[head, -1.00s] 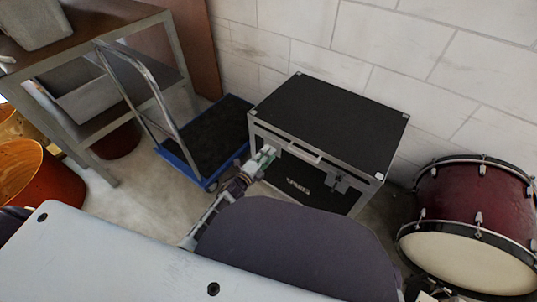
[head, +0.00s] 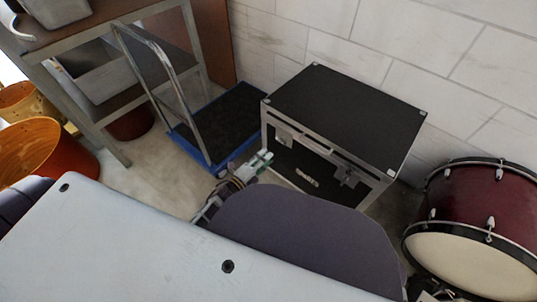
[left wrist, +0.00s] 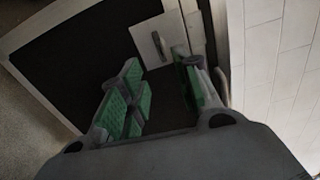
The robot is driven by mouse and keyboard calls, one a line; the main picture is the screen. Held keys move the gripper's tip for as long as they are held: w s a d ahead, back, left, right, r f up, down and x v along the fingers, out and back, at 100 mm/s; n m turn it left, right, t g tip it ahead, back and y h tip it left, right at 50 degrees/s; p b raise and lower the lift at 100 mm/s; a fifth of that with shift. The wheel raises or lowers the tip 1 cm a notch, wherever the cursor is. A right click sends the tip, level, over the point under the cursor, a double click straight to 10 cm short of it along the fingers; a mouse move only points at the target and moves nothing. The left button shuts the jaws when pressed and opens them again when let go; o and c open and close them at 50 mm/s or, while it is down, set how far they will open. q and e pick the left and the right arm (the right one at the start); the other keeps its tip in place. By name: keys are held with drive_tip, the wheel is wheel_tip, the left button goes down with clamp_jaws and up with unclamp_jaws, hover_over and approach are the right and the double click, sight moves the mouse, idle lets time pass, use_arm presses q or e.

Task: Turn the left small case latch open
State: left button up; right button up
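The small black case (head: 345,103) with silver edges stands by the wall. My left gripper (head: 262,162) is in front of the case, below and left of this latch. Its green-padded fingers (left wrist: 160,95) are apart with nothing between them. The right latch (head: 347,177) is darker. My right gripper is not in view.
A blue trolley (head: 222,121) with a tall metal handle stands left of the case. A red drum (head: 480,205) stands to its right. A shelf (head: 112,105) is at the left. Pale floor (head: 165,172) is clear before the trolley.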

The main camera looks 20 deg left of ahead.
use_arm(q)
drive_tip(key=shift+v, duration=0.95)
drive_tip(key=shift+r, duration=0.1)
